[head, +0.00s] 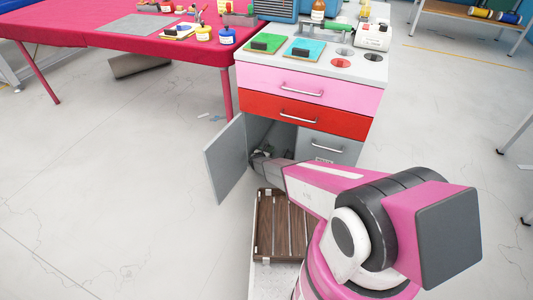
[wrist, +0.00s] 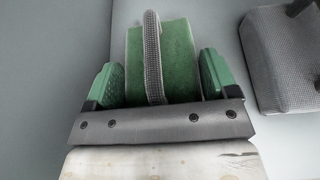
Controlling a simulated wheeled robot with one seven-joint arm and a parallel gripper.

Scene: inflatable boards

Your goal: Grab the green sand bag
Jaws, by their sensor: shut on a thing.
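The green sand bag (wrist: 181,48) is in the wrist view, with a grey woven strap running over its middle. My gripper (wrist: 160,78) has one green-padded finger on each side of it and is shut on it. The bag's lower part is hidden behind the gripper's grey body. In the head view my arm reaches into the open lower compartment of the cabinet, where my gripper (head: 268,163) is only partly visible. I cannot make out the green bag in the head view.
A grey bag (wrist: 285,58) sits to the right in the wrist view, apart from my gripper. The cabinet door (head: 226,158) stands open on the left. A wooden slatted tray (head: 283,225) lies below the arm. Open floor (head: 110,210) is on the left.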

